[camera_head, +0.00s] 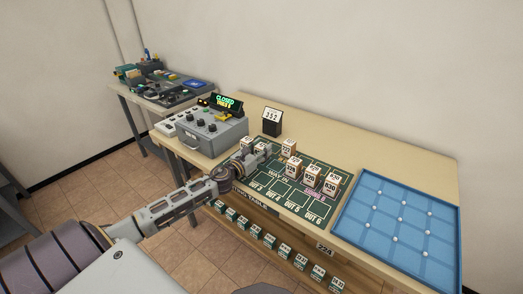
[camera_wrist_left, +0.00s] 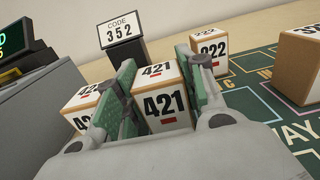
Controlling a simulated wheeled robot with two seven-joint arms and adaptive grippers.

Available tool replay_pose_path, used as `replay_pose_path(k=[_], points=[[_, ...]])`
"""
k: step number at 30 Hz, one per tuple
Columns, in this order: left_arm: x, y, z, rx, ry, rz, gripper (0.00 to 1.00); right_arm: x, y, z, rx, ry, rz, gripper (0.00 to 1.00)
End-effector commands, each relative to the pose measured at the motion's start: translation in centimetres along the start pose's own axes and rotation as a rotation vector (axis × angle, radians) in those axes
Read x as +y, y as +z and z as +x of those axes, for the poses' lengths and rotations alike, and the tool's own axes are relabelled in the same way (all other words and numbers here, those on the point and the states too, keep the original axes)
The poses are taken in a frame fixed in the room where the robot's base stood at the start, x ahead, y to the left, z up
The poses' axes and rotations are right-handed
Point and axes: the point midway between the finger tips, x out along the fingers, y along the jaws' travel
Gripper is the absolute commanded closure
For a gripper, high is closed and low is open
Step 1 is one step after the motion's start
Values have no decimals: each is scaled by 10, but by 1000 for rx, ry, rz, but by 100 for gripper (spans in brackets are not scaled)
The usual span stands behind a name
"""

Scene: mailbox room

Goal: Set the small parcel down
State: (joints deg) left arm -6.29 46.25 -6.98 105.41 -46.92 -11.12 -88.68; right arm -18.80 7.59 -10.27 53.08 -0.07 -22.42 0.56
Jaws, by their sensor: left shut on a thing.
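My left gripper (camera_head: 258,152) reaches in over the back left part of the dark green sorting mat (camera_head: 292,194). In the left wrist view its green-padded fingers (camera_wrist_left: 152,92) are shut on a small white-and-tan parcel (camera_wrist_left: 163,111) marked 421. The parcel is upright between the fingers. Its underside is hidden, so I cannot tell whether it touches the mat. A second parcel (camera_wrist_left: 82,108), its label partly covered, stands just left of the fingers. A parcel marked 222 (camera_wrist_left: 211,50) stands behind and to the right. My right gripper is not in view.
A black CODE 352 sign (camera_head: 272,122) stands behind the mat. A grey control box (camera_head: 212,130) with a lit display is to the left. More parcels (camera_head: 312,174) stand on the mat's right part. A blue gridded tray (camera_head: 398,229) lies further right.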

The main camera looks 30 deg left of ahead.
Motion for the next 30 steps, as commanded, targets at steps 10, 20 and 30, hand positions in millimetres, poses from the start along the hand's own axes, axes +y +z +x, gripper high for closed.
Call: replay_pose_path(k=[10,20,30], points=[[0,-1,0,-1,0,0,87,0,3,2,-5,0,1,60],[0,-2,0,0,0,0,52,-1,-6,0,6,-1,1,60],[0,1,0,0,0,0,52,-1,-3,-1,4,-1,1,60]])
